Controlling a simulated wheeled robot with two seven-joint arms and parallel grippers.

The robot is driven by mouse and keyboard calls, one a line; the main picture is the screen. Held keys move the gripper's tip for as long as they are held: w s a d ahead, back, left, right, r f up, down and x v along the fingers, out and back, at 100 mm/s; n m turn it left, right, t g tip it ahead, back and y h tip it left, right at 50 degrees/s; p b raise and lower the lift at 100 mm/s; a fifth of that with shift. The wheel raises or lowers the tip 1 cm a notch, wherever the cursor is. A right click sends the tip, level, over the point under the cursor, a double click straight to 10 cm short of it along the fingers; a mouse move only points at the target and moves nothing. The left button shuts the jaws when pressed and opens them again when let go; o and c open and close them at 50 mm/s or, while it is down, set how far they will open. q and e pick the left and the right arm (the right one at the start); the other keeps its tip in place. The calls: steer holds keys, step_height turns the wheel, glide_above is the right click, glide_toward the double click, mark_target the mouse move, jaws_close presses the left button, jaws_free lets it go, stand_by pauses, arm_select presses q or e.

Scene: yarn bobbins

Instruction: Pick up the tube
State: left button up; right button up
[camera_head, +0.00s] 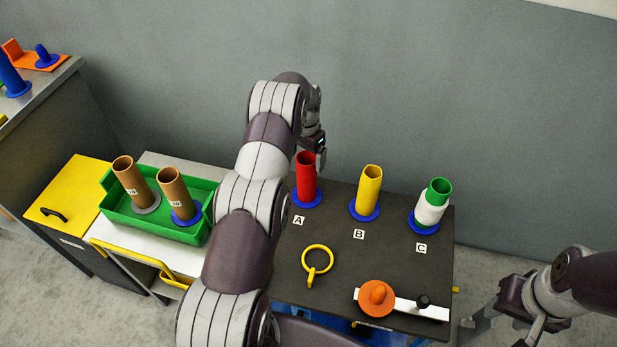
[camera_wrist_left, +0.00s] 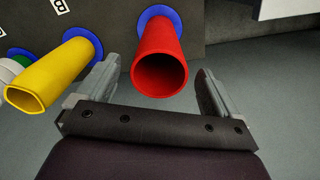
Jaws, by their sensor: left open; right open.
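A red tube (camera_head: 306,178) stands upright on a blue round base by label A on the dark table. A yellow tube (camera_head: 369,188) stands by label B. A green tube (camera_head: 439,189) with a white wrap stands by label C. My left gripper (camera_head: 318,150) is open at the top of the red tube. In the left wrist view the red tube (camera_wrist_left: 160,60) lies between the two spread fingers, with a gap on each side. The yellow tube (camera_wrist_left: 50,78) is left of the fingers there. My right gripper (camera_head: 483,322) is open and empty, right of the table.
A green bin (camera_head: 193,236) at left holds two brown cardboard tubes (camera_head: 130,180). A yellow ring (camera_head: 317,258) and an orange knob (camera_head: 377,297) are on the table's near part. My left arm crosses between bin and table. A grey wall stands behind.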

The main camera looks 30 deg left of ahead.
arm_select(q)
step_height(320, 180, down, 4)
steer(key=shift+s+r+p, duration=0.15)
steer(key=shift+p, duration=0.15)
steer(key=shift+w, duration=0.2)
steer(key=c, duration=1.4)
step_height(320, 180, up, 10)
steer(key=b, duration=0.1)
